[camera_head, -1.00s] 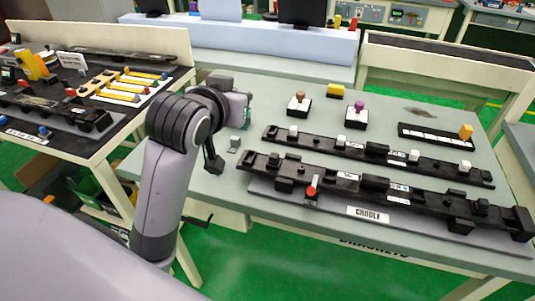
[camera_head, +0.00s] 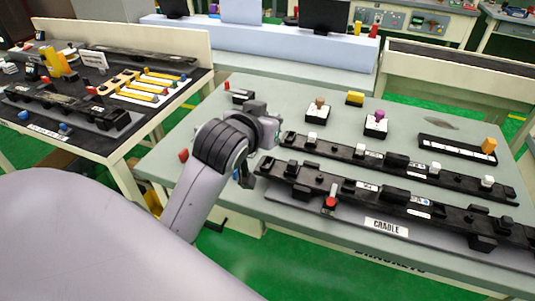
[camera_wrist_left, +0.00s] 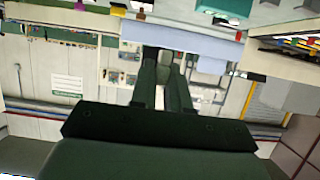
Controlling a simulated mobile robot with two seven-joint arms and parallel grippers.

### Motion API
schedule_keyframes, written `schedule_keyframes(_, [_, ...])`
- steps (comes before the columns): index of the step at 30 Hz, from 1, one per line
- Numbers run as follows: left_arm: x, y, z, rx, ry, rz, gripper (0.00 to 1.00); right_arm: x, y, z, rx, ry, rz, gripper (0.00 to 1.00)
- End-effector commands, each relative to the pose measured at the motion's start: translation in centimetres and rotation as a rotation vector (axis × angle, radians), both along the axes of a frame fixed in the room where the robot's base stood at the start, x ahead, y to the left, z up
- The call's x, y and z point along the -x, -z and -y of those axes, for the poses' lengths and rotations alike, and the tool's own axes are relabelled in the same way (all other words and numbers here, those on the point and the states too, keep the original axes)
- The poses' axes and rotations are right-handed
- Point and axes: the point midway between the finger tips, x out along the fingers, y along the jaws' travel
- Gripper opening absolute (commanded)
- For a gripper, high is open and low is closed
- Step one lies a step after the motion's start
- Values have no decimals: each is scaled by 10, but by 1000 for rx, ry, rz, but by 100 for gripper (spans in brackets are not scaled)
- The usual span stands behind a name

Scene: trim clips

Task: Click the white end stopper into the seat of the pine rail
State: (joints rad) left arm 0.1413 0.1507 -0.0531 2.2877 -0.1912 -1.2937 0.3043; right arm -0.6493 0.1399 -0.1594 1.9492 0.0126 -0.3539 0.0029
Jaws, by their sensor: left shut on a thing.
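My left gripper (camera_head: 243,178) hangs beside the left end of the front rail. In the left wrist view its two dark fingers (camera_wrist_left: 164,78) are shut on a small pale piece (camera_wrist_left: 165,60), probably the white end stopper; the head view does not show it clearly. The long dark front rail (camera_head: 345,190) lies in the grey cradle (camera_head: 310,206), which has a CRADLE label and a red-topped lever (camera_head: 330,203). A second dark rail (camera_head: 450,180) with several white blocks lies behind it. I cannot tell which rail is called pine. My right gripper is not in view.
Behind the rails stand a brown-knobbed stamp (camera_head: 318,110), a purple-knobbed stamp (camera_head: 376,124), a yellow block (camera_head: 355,98) and a dark tray (camera_head: 460,148) with an orange piece. A second cluttered table (camera_head: 135,130) is at left.

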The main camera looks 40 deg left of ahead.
Motion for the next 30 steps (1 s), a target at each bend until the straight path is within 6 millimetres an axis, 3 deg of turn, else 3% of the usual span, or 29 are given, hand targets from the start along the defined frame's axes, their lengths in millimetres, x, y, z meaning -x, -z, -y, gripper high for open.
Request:
schedule_keyframes(1, [1, 15, 0, -2, 2, -9, 0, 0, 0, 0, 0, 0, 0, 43])
schedule_keyframes(5, [1, 40, 0, -1, 0, -6, 0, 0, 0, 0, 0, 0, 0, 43])
schedule_keyframes(11, [0, 57, 0, -1, 0, 0, 0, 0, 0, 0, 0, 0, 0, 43])
schedule_keyframes(18, [0, 90, 0, -1, 1, -3, 0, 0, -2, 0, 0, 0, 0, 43])
schedule_keyframes(30, [0, 100, 1, 2, 1, -3, 0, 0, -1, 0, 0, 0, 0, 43])
